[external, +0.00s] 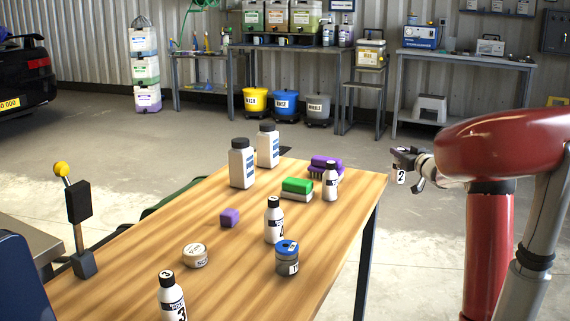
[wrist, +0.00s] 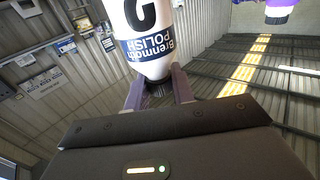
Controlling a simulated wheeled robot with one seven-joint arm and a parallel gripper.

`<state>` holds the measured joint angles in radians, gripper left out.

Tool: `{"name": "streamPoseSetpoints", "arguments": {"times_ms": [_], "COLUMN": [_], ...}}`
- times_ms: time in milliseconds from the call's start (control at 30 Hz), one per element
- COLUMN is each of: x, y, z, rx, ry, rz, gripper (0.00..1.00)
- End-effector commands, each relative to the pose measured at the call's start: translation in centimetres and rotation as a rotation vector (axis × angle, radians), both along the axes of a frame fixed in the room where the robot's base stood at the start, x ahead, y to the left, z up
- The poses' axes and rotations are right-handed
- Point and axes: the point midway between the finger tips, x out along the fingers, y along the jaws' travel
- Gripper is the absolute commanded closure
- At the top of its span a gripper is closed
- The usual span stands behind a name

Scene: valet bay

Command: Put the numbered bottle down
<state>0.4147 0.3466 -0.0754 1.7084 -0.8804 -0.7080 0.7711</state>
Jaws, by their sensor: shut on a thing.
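My gripper (external: 404,157) is in the air to the right of the wooden table (external: 335,240). It is shut on the numbered bottle (external: 401,177), a small white bottle marked 2, which hangs clear of any surface. In the wrist view the gripper's fingers (wrist: 158,90) close on the bottle's dark cap end. The white bottle (wrist: 150,35) there shows a blue POLISH label; its far end is cut off by the frame. Similar numbered white bottles stand on the table: one marked 3 (external: 172,300) at the front, one in the middle (external: 274,225) and one near the right edge (external: 330,182).
A grey bench (external: 465,58) stands behind.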

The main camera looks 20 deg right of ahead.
Motion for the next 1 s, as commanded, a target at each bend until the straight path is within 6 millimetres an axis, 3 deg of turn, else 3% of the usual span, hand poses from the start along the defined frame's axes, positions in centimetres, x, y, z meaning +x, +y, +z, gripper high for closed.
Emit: {"name": "streamPoseSetpoints", "arguments": {"times_ms": [33,167,300,500,767,1000], "x": [0.4,1.1,0.6,-1.1,-1.8,-1.8], "y": [1.8,7.3,12.9,16.6,17.2,17.2], "z": [2.2,6.2,11.5,18.6,20.6,17.4], "rx": [-0.006,-0.004,-0.004,-0.003,0.004,0.008], "ry": [-0.008,-0.007,-0.011,-0.01,-0.001,0.005], "rz": [0.053,0.177,0.223,0.155,0.121,0.119], "gripper": [1.0,1.0,1.0,1.0,1.0,1.0]}}
